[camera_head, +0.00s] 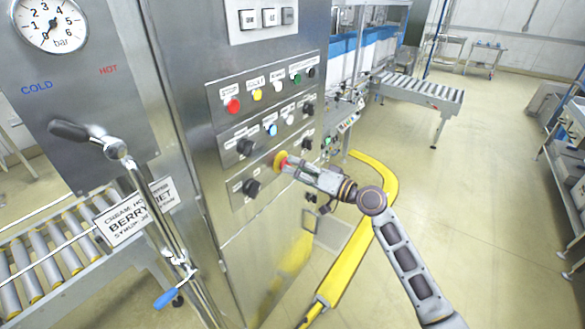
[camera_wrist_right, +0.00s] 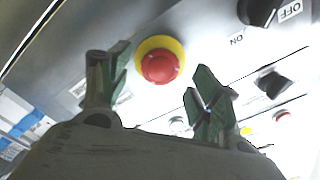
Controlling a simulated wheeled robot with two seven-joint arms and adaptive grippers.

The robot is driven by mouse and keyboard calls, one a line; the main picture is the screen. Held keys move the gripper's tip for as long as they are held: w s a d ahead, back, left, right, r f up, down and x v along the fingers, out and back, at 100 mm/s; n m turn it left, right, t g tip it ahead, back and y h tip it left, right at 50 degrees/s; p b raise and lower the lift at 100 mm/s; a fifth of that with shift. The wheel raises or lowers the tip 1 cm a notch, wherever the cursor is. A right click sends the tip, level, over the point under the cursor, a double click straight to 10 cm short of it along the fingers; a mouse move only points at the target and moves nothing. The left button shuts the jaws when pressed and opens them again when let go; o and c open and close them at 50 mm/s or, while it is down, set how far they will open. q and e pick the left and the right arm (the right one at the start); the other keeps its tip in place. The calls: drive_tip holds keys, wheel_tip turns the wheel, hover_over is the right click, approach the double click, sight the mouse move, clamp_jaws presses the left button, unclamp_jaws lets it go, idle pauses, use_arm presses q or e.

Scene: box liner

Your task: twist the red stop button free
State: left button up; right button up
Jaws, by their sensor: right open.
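The red stop button (camera_wrist_right: 160,67) has a round red cap on a yellow ring and is set in the grey control panel. In the head view its yellow ring (camera_head: 280,161) shows at the lower part of the panel, with the cap partly hidden by my right gripper (camera_head: 291,164). My right gripper also shows in the right wrist view (camera_wrist_right: 158,84), open, with its green-padded fingers apart and the red cap seen between them, a little beyond the tips. Whether a fingertip touches the button cannot be told. My left gripper is not in view.
Black rotary knobs (camera_head: 251,187) sit beside the button, with others above. A small red button (camera_head: 233,105) and other coloured lights are higher on the panel. A lever handle (camera_head: 70,130) stands at left. A yellow floor rail (camera_head: 345,262) runs below my right arm.

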drive_tip(key=v, duration=0.9)
drive_tip(key=shift+s+d, duration=0.15)
idle(0.4)
